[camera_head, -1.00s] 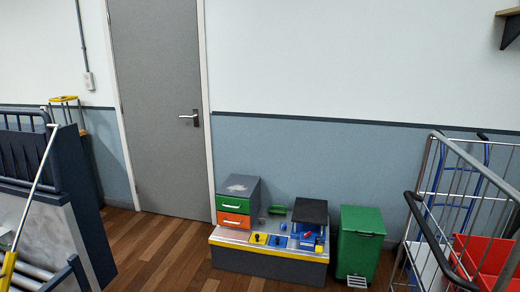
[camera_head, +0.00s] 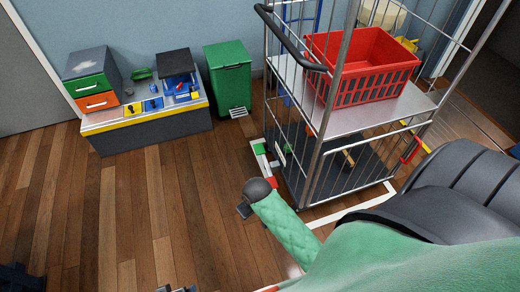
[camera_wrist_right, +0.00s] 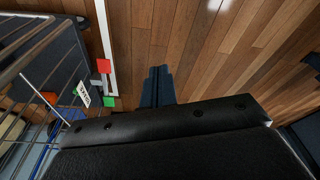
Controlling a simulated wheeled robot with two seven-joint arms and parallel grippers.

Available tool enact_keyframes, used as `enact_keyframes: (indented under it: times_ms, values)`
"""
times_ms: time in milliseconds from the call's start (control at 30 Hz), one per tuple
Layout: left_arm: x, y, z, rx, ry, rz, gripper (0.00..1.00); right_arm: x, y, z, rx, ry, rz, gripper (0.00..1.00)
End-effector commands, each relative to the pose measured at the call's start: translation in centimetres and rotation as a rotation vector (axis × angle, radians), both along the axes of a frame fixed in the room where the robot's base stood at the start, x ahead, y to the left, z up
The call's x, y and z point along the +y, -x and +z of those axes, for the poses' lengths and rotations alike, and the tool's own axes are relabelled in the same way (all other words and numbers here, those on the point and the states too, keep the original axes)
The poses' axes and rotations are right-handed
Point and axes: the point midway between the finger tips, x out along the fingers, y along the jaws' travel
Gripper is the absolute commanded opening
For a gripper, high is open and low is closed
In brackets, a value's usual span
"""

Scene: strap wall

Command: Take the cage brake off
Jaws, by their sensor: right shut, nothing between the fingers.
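The wire roll cage (camera_head: 312,110) stands right of centre in the head view. At its near left foot are a green square (camera_head: 259,148) and a red square (camera_head: 271,182); between them is a small grey part (camera_head: 267,165) that may be the brake pedal. In the right wrist view the red square (camera_wrist_right: 103,66), green square (camera_wrist_right: 109,101) and grey part (camera_wrist_right: 97,82) lie left of my right gripper (camera_wrist_right: 157,75). That gripper is shut and empty, apart from them. In the head view it (camera_head: 243,210) is small beside my green-sleeved arm. My left gripper is not clearly seen.
A red crate (camera_head: 368,62) sits on the cage shelf. A green bin (camera_head: 228,75) and a low bench (camera_head: 150,128) with drawers stand along the wall. White tape (camera_head: 342,209) marks the floor around the cage. The wooden floor (camera_head: 150,200) left of it is clear.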

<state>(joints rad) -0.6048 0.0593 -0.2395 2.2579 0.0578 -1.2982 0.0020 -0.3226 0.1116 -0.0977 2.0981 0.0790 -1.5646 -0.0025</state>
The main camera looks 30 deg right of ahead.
Motion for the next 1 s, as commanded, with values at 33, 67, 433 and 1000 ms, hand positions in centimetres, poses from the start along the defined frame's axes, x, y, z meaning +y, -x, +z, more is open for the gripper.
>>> enact_keyframes:
  times_ms: [33,67,433,1000]
  values:
    - [-0.2,-0.1,-1.9,-0.009,0.005,-0.001,0.81,-1.1,-1.8,-1.6,-0.003,0.011,-0.01,0.0]
    - [-0.4,-0.2,-2.7,-0.016,0.007,0.0,0.81,-1.8,-2.7,-2.2,-0.003,0.016,-0.017,0.0]
    - [-2.1,-1.0,-11.7,-0.105,0.049,0.008,0.81,-10.1,-13.9,-8.2,-0.01,0.056,-0.111,0.0]
    - [-4.3,-0.6,-25.0,-0.239,0.11,0.026,0.81,-23.9,-29.4,-12.0,-0.031,0.046,-0.291,0.0]
